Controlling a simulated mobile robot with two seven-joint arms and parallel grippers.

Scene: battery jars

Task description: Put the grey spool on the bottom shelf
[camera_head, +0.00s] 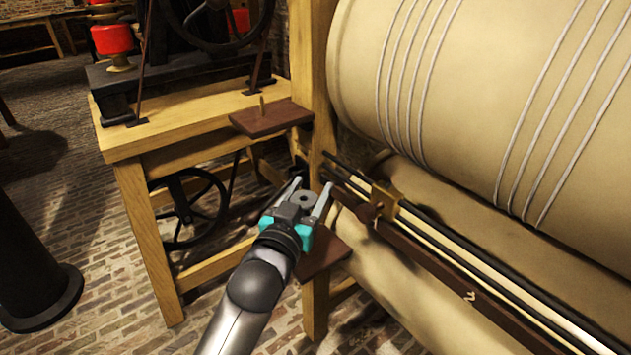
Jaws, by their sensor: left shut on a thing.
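My left gripper (311,187) reaches in from below, beside the wooden post. Its two fingers are shut on a small grey round piece with a dark centre, which looks like the grey spool (304,199). The bottom shelf (326,252), a small dark brown board on the post, shows below and to the right of the gripper, partly hidden by it. Nothing shows on its visible part. The upper shelf (262,121) is a similar brown board with a short upright peg. My right gripper is not in view.
A large cream roller (480,90) with cords fills the right side. Dark rods and a brass bracket (384,200) run just right of the gripper. A wooden bench (150,225) with a dark wheel (188,208) under it stands left. A black column (28,265) stands far left.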

